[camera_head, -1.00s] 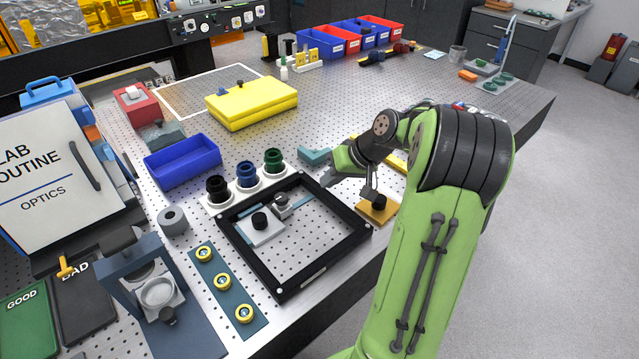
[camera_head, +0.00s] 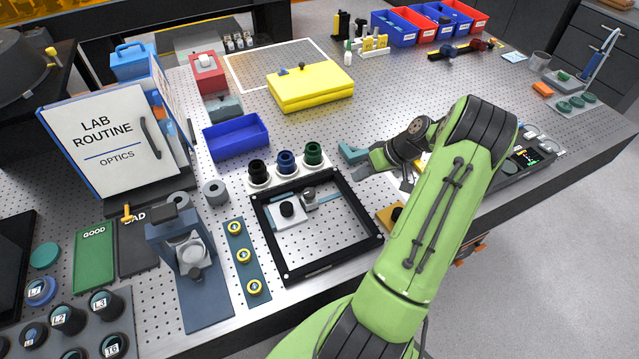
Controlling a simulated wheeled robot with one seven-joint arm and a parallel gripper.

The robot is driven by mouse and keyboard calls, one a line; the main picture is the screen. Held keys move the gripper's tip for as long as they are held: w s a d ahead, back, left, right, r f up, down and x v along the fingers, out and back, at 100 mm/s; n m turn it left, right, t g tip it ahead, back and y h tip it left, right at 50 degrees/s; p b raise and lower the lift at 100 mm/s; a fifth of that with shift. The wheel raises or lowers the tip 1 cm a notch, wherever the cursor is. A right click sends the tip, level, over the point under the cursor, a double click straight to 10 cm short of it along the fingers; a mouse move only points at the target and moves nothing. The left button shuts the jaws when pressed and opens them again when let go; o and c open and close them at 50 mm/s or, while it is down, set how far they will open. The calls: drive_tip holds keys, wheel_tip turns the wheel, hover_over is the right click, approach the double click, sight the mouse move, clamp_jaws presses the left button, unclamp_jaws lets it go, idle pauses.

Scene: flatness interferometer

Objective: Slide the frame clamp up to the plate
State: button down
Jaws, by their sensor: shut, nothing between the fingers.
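The frame clamp (camera_head: 309,198), a small grey block, sits on a blue-grey strip by the frame's far side, just right of the plate. A small gap seems to show between them, but contact is hard to judge. My gripper (camera_head: 364,172) is shut and empty, just beyond the frame's far right corner, apart from the clamp. Its fingertips are small and partly hidden by my arm.
Three dark-capped holders (camera_head: 286,162) stand close behind the frame. A teal block (camera_head: 352,153) lies by my gripper. An orange-yellow pad (camera_head: 388,217) with a black knob is partly behind my arm. A strip with yellow rings (camera_head: 240,262) lies left of the frame.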

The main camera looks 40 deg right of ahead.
sight(309, 202)
drive_tip(key=x, duration=0.9)
drive_tip(key=shift+a, duration=0.15)
drive_tip(key=a, duration=0.1)
drive_tip(key=w+a+p, duration=0.1)
drive_tip(key=a, duration=0.1)
drive_tip(key=shift+w+a+f, duration=0.1)
drive_tip(key=shift+w+a, duration=0.05)
drive_tip(key=shift+a, duration=0.15)
drive_tip(key=shift+a+f, duration=0.1)
drive_tip(key=shift+a, duration=0.05)
drive_tip(key=shift+w+a+f+b, duration=0.15)
drive_tip(key=shift+a+b, duration=0.3)
drive_tip(key=shift+b, duration=0.15)
drive_tip(key=shift+a, duration=0.1)
